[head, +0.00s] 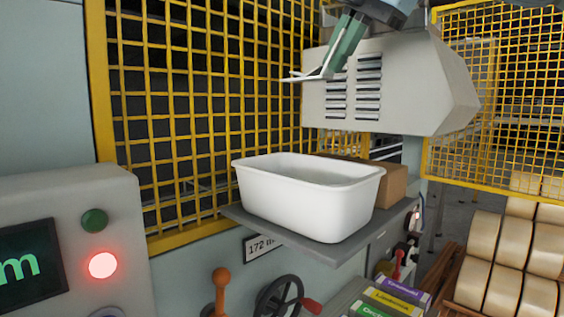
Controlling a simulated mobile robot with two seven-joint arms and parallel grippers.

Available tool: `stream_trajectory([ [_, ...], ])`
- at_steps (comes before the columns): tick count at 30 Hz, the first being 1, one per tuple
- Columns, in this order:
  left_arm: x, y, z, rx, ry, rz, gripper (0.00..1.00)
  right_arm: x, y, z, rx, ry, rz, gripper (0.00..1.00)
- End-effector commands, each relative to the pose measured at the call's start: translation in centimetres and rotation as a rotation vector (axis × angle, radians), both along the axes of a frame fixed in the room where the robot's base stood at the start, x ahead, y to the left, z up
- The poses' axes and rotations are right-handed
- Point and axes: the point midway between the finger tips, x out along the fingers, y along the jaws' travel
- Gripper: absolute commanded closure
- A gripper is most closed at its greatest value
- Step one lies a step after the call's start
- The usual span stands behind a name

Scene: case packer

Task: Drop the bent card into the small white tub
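The small white tub (310,205) stands upright on a grey shelf in the middle of the head view. What I see of its inside looks empty, but its floor is hidden. My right gripper (338,60), with green fingers, comes in from the top, above and behind the tub in the picture. It is shut on the bent card (304,78), a thin white piece with a fold, whose free end points left. The card is in the air, clear of the tub's rim. My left gripper is not in view.
The grey shelf (335,252) holds a cardboard box (392,186) behind the tub. A grey vented housing (425,85) is beside my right gripper. Yellow mesh guards (200,90) stand behind. A control panel (60,240), an orange lever (221,290) and a handwheel (280,298) are in front.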

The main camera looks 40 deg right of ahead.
Motion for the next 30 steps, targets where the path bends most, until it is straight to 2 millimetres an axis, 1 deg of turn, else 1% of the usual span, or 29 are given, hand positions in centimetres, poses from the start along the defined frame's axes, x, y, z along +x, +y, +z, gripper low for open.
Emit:
stream_trajectory([
  [5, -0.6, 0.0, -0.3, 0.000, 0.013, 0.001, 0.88, 0.0, 0.0, -0.2, 0.001, 0.000, 0.001, 1.00],
  [8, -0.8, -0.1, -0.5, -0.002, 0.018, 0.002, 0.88, 0.0, -0.1, -1.2, 0.001, 0.003, 0.001, 1.00],
  [15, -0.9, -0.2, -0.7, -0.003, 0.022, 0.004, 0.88, -0.1, 0.0, -5.3, 0.000, 0.003, 0.005, 1.00],
  [24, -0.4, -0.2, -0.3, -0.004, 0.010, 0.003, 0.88, -0.2, 0.0, -11.0, 0.001, 0.000, 0.003, 1.00],
  [27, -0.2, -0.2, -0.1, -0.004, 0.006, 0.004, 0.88, -0.2, 0.0, -12.4, 0.002, -0.002, 0.003, 1.00],
  [30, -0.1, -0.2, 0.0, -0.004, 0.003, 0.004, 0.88, -0.1, 0.0, -13.3, 0.001, -0.002, 0.001, 1.00],
])
